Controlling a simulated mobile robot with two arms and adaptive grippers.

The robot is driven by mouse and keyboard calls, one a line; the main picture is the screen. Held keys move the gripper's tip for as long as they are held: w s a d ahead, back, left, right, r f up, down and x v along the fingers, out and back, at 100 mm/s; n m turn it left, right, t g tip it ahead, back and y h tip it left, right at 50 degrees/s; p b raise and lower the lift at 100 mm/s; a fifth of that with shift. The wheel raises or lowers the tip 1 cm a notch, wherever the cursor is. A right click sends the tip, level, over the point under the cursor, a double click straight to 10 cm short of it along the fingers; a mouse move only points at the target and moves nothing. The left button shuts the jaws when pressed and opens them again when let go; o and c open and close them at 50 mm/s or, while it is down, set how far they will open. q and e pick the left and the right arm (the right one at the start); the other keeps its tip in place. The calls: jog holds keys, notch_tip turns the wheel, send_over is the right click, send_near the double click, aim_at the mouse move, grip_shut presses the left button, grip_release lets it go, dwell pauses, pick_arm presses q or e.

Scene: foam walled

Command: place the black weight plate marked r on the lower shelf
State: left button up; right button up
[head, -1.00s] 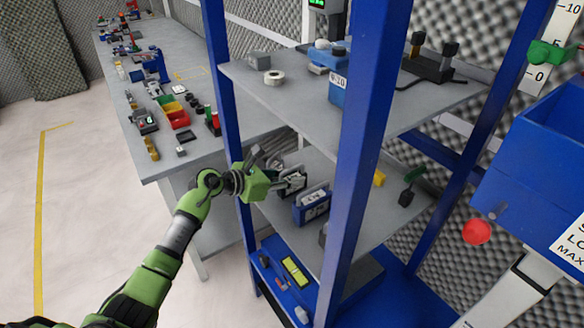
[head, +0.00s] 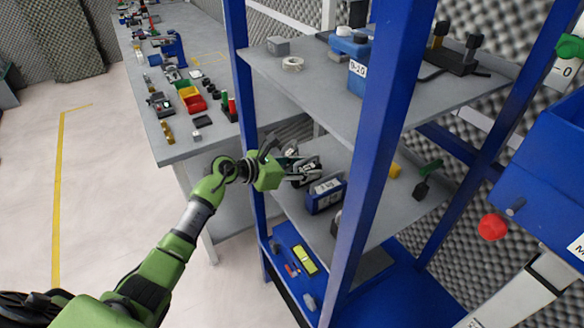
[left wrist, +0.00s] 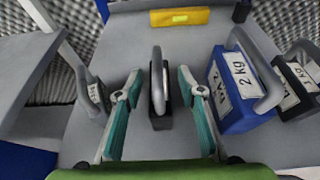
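A black weight plate (left wrist: 160,115) with a grey handle stands upright on the grey middle shelf (left wrist: 140,145) of a blue rack. My left gripper (left wrist: 156,108) is open, with its teal-padded fingers on either side of the plate and a gap to each. In the head view the left gripper (head: 302,167) reaches past the rack's left post over this shelf (head: 325,235). The plate faces edge-on to the wrist camera, so I cannot read its mark. A blue 2 kg weight (left wrist: 238,90) stands to its right. The rack's blue bottom shelf (head: 285,240) lies below. My right gripper is not in view.
Another labelled weight (left wrist: 93,92) stands left of the gripper, and a black one (left wrist: 300,82) is at the far right. A yellow block (left wrist: 180,17) lies behind. Rack posts (head: 375,140) and the upper shelf (head: 300,80) bound the space. A cluttered table (head: 215,145) stands at left.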

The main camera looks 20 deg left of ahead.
pick_arm(q)
jog(key=b+v, duration=0.1)
jog(key=v, duration=0.9)
jog(key=shift+s+a+b, duration=0.25)
jog(key=shift+b, duration=0.1)
jog(key=shift+s+a+r, duration=0.3)
jog(key=shift+s+r, duration=0.1)
